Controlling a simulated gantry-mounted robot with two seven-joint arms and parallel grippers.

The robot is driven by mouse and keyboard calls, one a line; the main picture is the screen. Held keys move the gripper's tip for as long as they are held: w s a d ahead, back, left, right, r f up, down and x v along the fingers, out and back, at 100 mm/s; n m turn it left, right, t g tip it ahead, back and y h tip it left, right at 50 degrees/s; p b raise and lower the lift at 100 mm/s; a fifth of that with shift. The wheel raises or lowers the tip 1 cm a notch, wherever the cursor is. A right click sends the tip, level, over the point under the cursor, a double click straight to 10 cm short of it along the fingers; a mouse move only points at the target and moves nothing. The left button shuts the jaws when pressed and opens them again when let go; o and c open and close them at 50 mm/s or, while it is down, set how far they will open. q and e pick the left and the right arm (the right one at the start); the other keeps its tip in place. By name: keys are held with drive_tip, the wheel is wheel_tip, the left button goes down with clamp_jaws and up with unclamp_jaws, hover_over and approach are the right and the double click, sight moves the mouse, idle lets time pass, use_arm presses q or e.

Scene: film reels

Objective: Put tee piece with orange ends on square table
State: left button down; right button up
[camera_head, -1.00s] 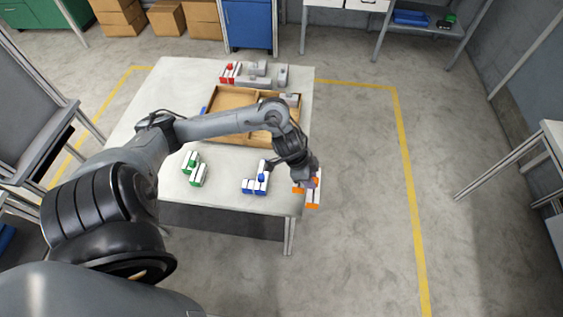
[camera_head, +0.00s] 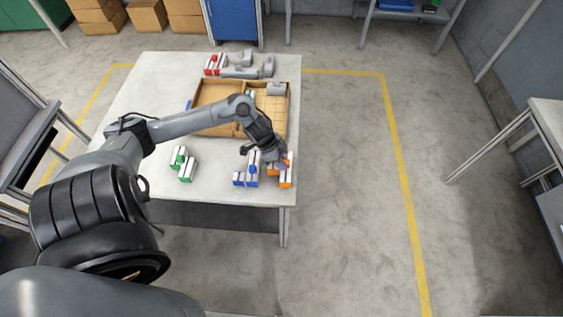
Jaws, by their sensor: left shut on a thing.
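The tee piece with orange ends (camera_head: 287,170) is white with orange end faces. It is at the front right corner of the white square table (camera_head: 140,110). My left gripper (camera_head: 277,163) is shut on it, reaching across the table from the left; its fingers are partly hidden. I cannot tell whether the piece touches the tabletop. My right gripper is not in view.
A blue-ended white piece (camera_head: 241,179) stands just left of the orange-ended piece. A green-ended piece (camera_head: 184,164) is further left. A wooden tray (camera_head: 215,97) lies mid-table. A red-ended piece (camera_head: 212,66) and grey parts (camera_head: 243,71) stand at the back.

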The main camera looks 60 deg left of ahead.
use_arm(q)
drive_tip(key=shift+f, duration=0.45)
drive_tip(key=c, duration=0.9)
unclamp_jaws()
drive_tip(key=shift+f, duration=0.2)
drive_tip(key=shift+c, duration=0.2)
drive_tip(key=shift+r, duration=0.15)
drive_tip(key=p+v, duration=0.3)
drive_tip(key=v, duration=0.8)
drive_tip(key=d+f, duration=0.1)
drive_tip(key=d, duration=0.1)
drive_tip(key=d+f+t, duration=0.1)
drive_tip(key=d, duration=0.1)
drive_tip(key=d+f+t+y, duration=0.1)
drive_tip(key=d, duration=0.2)
drive_tip(key=shift+w+f, duration=0.1)
drive_tip(key=shift+w, duration=0.1)
drive_tip(key=s+d+r+n+g, duration=0.1)
drive_tip(key=s+d, duration=0.3)
drive_tip(key=d, duration=0.5)
drive_tip(key=s+d+r+n+g+y, duration=0.1)
drive_tip(key=s+d+r+n, duration=0.2)
drive_tip(key=d, duration=0.6)
drive_tip(key=shift+s+d+r+n, duration=0.2)
drive_tip(key=shift+s+n, duration=0.1)
drive_tip(key=shift+s, duration=0.8)
